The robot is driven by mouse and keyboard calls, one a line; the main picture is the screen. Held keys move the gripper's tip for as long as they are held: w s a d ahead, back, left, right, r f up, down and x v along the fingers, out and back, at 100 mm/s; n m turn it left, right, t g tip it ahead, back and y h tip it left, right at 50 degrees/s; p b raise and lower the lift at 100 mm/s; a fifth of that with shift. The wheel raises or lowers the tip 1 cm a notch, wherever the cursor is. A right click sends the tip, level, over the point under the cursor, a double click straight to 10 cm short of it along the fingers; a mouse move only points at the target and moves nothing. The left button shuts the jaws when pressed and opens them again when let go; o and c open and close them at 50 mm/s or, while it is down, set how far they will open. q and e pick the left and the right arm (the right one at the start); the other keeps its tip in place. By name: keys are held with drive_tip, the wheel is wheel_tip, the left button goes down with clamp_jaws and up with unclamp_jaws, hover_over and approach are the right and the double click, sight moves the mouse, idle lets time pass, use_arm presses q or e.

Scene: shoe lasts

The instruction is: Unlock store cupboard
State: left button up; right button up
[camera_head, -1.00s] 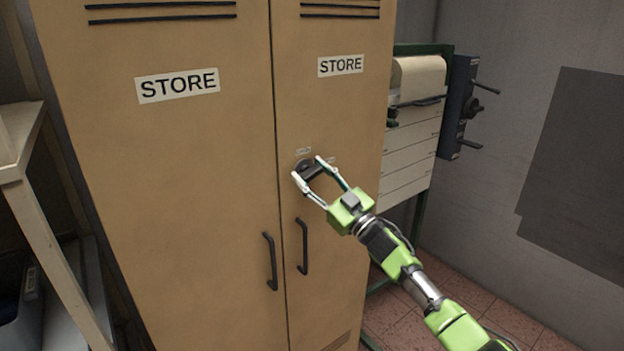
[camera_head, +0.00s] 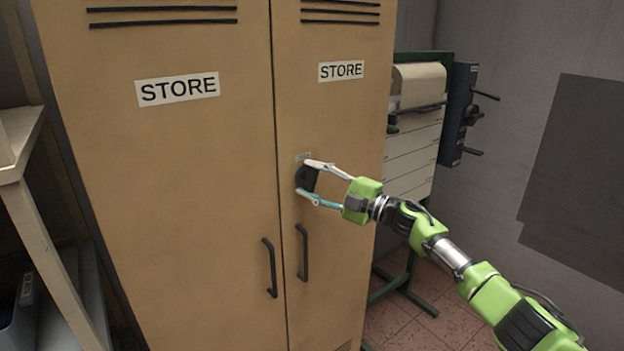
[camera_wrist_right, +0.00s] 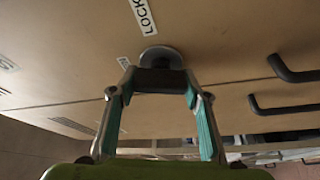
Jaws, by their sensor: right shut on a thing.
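The tan store cupboard (camera_head: 180,200) has two doors, both closed, each with a STORE label. A dark round lock knob (camera_head: 307,178) sits on the right door, above its handle. My right gripper (camera_head: 306,179) has its fingers on either side of the knob and is shut on it. In the right wrist view the knob (camera_wrist_right: 159,75) is between the two fingertips, and a LOCK label (camera_wrist_right: 143,16) shows beside it. Another small label by the knob is too small to read. My left gripper is out of view.
Black bar handles hang on the left door (camera_head: 269,268) and right door (camera_head: 302,252), below the knob. A pale shelf frame (camera_head: 45,240) stands at the left. A green-framed rack with a paper roll (camera_head: 418,85) stands to the right of the cupboard.

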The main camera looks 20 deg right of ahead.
drive_tip(key=shift+n+g+h+p, duration=0.4)
drive_tip(key=shift+n+g+p, duration=0.2)
drive_tip(key=shift+n, duration=1.3)
drive_tip(key=shift+f, duration=0.1)
drive_tip(key=o, duration=1.1)
drive_tip(key=v, duration=1.2)
